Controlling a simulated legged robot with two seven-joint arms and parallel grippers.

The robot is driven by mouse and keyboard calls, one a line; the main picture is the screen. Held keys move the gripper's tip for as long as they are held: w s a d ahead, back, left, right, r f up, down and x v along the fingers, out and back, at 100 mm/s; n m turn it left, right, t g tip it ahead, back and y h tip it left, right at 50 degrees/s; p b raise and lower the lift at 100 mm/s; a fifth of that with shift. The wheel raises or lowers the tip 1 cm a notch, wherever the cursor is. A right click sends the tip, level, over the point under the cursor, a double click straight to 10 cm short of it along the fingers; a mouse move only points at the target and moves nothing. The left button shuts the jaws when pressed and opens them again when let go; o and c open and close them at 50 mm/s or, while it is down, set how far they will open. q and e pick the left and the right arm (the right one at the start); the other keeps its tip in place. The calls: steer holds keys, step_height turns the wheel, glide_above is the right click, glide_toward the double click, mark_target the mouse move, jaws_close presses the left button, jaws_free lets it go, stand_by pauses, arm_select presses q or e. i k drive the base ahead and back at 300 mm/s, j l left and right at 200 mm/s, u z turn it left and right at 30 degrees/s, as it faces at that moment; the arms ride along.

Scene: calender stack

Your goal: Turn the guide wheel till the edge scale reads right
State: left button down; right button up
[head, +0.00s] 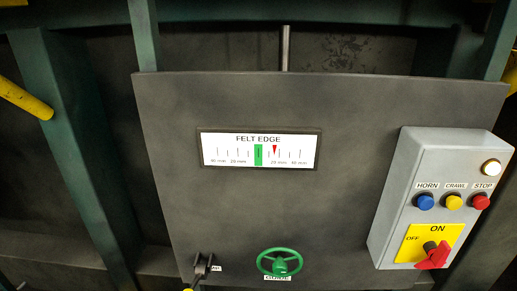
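The green guide wheel (279,263) sits low on the dark panel, with a small label at its lower rim. The white edge scale (259,151), headed FELT EDGE, is set in the panel above it. The scale has a green band (258,155) at its middle, with 20 mm and 40 mm marks on each side. Neither gripper can be made out in the head view, and nothing is seen touching the wheel.
A grey control box (400,190) on the right carries a lit white lamp (491,168), HORN, CRAWL and STOP buttons, and a red switch (434,256) on a yellow plate. A dark lever (203,265) labelled AIR is left of the wheel. Green beams stand behind.

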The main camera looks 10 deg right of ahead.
mark_target(280, 268)
steer(key=k+j+u, duration=0.1)
steer(key=k, duration=0.35)
steer(key=k+j, duration=0.1)
steer(key=k, duration=0.35)
steer(key=u, duration=0.05)
